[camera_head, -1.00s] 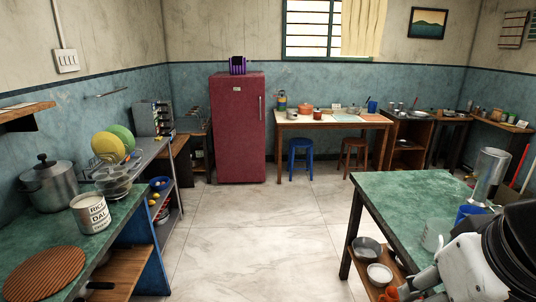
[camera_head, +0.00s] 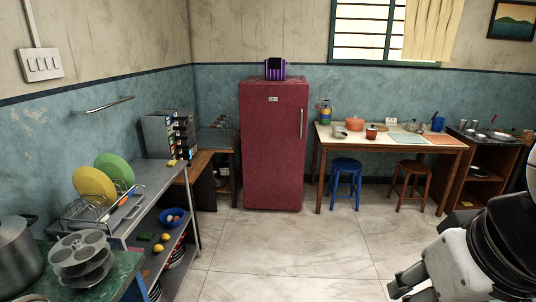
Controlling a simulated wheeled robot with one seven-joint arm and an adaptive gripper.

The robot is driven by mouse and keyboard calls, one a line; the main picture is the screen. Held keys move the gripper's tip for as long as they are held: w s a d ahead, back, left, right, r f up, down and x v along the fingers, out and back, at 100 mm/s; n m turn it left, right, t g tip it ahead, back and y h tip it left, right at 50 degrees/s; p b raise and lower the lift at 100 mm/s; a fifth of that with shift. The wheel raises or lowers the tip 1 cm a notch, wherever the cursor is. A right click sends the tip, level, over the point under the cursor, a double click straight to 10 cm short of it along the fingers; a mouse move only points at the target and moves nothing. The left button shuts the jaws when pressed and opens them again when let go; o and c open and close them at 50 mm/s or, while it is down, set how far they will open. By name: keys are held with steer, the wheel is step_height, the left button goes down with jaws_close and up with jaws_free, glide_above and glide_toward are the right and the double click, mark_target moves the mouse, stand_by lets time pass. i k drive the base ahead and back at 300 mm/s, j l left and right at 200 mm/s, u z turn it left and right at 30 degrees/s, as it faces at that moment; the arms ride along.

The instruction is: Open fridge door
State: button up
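The red fridge (camera_head: 272,150) stands upright against the back wall, a little right of the middle of the room view. Its door is shut. A vertical silver handle (camera_head: 302,123) is on the right side of the door front. My gripper (camera_head: 398,289) shows only in part at the lower right, at the end of my white and black arm. It is far in front of the fridge and touches nothing that I can see. Its fingers are too small and cut off to tell whether they are open.
A purple-striped box (camera_head: 275,69) sits on the fridge. A wooden table (camera_head: 392,138) with a blue stool (camera_head: 346,176) and a brown stool (camera_head: 411,180) stands right of it. A metal shelf (camera_head: 158,190) lines the left. The tiled floor (camera_head: 290,255) before the fridge is clear.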

mark_target(274, 116)
steer(key=i, duration=1.9)
steer(key=i+z, duration=0.2)
steer(key=i, duration=0.25)
steer(key=i+j+z, duration=0.15)
steer(key=i, duration=0.3)
steer(key=i+j+z, duration=0.2)
steer(key=i, duration=0.25)
steer(key=i+j+z, duration=0.15)
steer(key=i, duration=0.25)
steer(key=j, duration=0.05)
